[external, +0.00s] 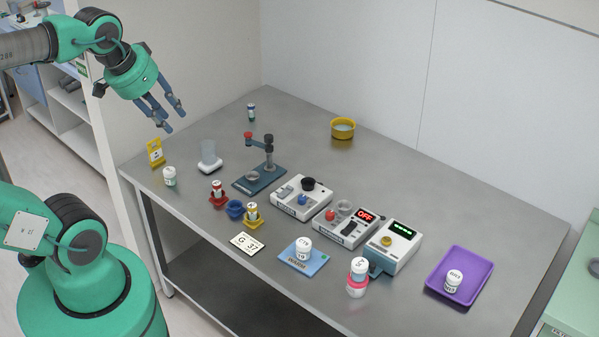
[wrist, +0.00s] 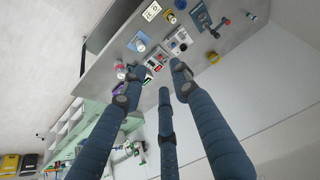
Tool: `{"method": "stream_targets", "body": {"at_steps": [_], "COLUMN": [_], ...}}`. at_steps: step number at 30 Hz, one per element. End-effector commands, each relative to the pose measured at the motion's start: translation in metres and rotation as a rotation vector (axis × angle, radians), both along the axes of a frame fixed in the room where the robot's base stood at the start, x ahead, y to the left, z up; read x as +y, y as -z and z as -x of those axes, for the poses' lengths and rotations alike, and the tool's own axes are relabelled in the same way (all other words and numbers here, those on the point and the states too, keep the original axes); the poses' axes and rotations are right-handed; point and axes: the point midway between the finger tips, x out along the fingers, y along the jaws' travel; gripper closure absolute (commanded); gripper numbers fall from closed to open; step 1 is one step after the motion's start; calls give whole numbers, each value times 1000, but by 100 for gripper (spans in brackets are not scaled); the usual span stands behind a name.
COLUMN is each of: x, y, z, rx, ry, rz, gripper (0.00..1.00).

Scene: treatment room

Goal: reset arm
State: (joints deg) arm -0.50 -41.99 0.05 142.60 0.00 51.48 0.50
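My gripper (external: 163,108) is at the upper left of the external view, raised in the air above the far left end of the metal table (external: 390,134). Its blue fingers are spread apart with nothing between them. In the wrist view the three fingers of my gripper (wrist: 163,72) reach toward the table and its devices, apart and empty. My green arm comes in from the left edge, folded well above the tabletop.
Several devices stand mid-table, among them one reading OFF (external: 345,224). A purple tray (external: 474,267) holds a white jar (external: 453,281). A yellow bowl (external: 343,128) is at the back. A blue mat (external: 313,266) and a stand (external: 259,180) are also there. The back right tabletop is clear.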

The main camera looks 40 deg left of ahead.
Motion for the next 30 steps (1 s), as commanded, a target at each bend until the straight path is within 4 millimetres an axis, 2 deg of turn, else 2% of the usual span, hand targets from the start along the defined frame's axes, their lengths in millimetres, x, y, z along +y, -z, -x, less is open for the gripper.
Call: {"method": "stream_targets", "body": {"at_steps": [4,17,23,30], "x": [-3,-3,-3,-3], "y": [2,5,24,63], "z": [6,6,6,6], "rx": [-5,-5,-5,-5], "ry": [1,1,1,1], "rz": [4,4,4,4], "gripper": [70,70,70,70]}}
